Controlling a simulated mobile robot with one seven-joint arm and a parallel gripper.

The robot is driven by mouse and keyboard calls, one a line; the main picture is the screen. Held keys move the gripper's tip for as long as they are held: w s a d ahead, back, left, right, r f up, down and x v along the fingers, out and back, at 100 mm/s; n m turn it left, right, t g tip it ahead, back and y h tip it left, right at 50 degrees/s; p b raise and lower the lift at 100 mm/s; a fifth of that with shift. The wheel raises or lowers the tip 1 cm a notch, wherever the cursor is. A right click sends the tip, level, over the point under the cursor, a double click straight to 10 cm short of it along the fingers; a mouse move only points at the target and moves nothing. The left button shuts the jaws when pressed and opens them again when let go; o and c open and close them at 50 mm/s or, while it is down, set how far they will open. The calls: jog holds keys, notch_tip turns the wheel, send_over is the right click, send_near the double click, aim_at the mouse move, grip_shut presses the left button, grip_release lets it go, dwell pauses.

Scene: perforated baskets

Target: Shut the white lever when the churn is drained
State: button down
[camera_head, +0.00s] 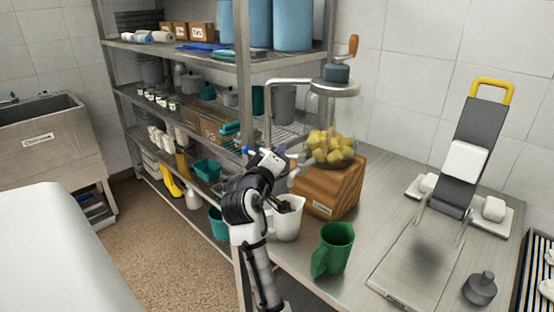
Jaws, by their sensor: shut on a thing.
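The churn (332,120) is a clear vessel with a dark grey top and a wooden crank handle, above a wooden block. Yellow lumps (329,150) lie in its lower part. A pale fitting shows at its lower left, partly behind my arm; I cannot make out the white lever clearly there. A white jug (289,224) stands upright below that fitting, beside the block. My gripper (284,205) is small and dark in this view, at the upper left of the jug, and appears shut on it. Its fingertips and the liquid level are hard to see.
A green jug (334,248) stands on the steel counter in front of the wooden block (330,187). A tilted dark board with a yellow handle (495,84) and a grey weight (480,288) are at right. A loaded shelf rack (240,110) is close behind my arm at left.

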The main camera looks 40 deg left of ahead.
jog(key=shift+w+a+m+t+h+b, duration=0.25)
jog(key=shift+w+m+h, duration=0.4)
jog(key=shift+m+h, duration=0.95)
jog(key=shift+w+a+m+t+h+b, duration=0.25)
jog(key=shift+w+m+h, duration=0.55)
jog(key=shift+h, duration=1.4)
jog(key=shift+w+a+m+t+h+b, duration=0.1)
jog(key=shift+w+m+h+b, duration=0.35)
jog(key=shift+m+h, duration=1.2)
jog(key=shift+w+f+n+h, duration=0.1)
jog(key=shift+n+h, duration=0.15)
jog(key=shift+h, duration=0.1)
jog(key=c, duration=1.2)
grip_release()
jog(key=shift+d, duration=0.1)
jog(key=shift+o, duration=0.2)
jog(key=b+v, duration=0.3)
jog(key=v, duration=1.1)
jog(key=shift+w, duration=0.15)
